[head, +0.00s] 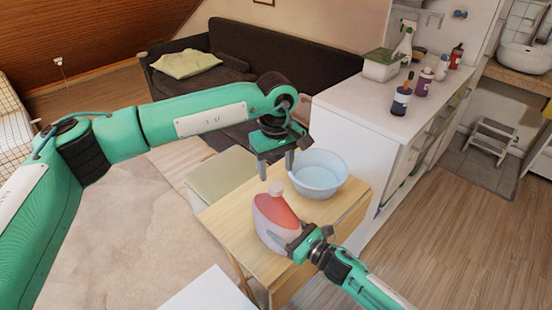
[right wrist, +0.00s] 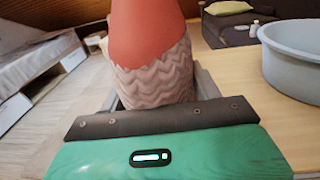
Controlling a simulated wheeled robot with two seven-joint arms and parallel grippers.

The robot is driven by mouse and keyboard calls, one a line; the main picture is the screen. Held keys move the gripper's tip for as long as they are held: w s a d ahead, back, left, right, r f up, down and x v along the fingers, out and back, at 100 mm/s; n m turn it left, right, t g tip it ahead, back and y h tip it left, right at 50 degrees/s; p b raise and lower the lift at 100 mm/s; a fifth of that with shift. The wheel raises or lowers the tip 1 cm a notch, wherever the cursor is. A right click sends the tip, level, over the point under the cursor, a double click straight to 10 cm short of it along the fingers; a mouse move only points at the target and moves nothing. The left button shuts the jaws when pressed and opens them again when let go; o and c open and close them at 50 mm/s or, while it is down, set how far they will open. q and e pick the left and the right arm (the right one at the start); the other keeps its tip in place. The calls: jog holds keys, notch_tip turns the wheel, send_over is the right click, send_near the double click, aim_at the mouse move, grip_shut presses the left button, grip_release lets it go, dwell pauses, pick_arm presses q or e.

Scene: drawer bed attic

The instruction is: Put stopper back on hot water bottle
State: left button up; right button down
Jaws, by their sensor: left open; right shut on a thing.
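The hot water bottle (head: 272,212) stands upright on the small wooden table, red above and pale below. In the right wrist view the bottle (right wrist: 148,35) shows a zigzag knitted cover on its lower part. A pale knob (head: 275,188) sits at its top; I cannot tell whether this is the stopper or the bare neck. My right gripper (head: 287,243) is shut on the lower bottle from the near right side. My left gripper (head: 276,172) is open, pointing down just above the knob, its fingers spread to either side. Nothing shows clearly between them.
A light blue basin (head: 320,175) stands on the wooden table (head: 330,215) behind and right of the bottle. A white counter (head: 350,110) with several bottles is beyond it. A dark sofa (head: 270,50) is at the back, and a beige stool-like seat (head: 220,175) is left of the table.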

pick_arm(q)
jog(key=n, duration=0.4)
jog(key=shift+r+n, duration=0.15)
jog(key=shift+n, duration=0.25)
jog(key=n, duration=0.6)
jog(key=shift+r, duration=0.15)
jog(key=n, duration=0.4)
jog(key=shift+r+n, duration=0.15)
jog(key=shift+n, duration=0.15)
jog(key=n, duration=0.4)
jog(key=shift+r+n, duration=0.1)
jog(key=shift+n, duration=0.2)
jog(key=n, duration=0.4)
jog(key=shift+r, duration=0.1)
jog(key=n, duration=0.5)
jog(key=shift+r, duration=0.15)
jog(key=n, duration=0.4)
jog(key=shift+r+n, duration=0.1)
jog(key=shift+n, duration=0.2)
jog(key=n, duration=0.5)
jog(key=shift+r+n, duration=0.15)
jog(key=shift+n, duration=0.15)
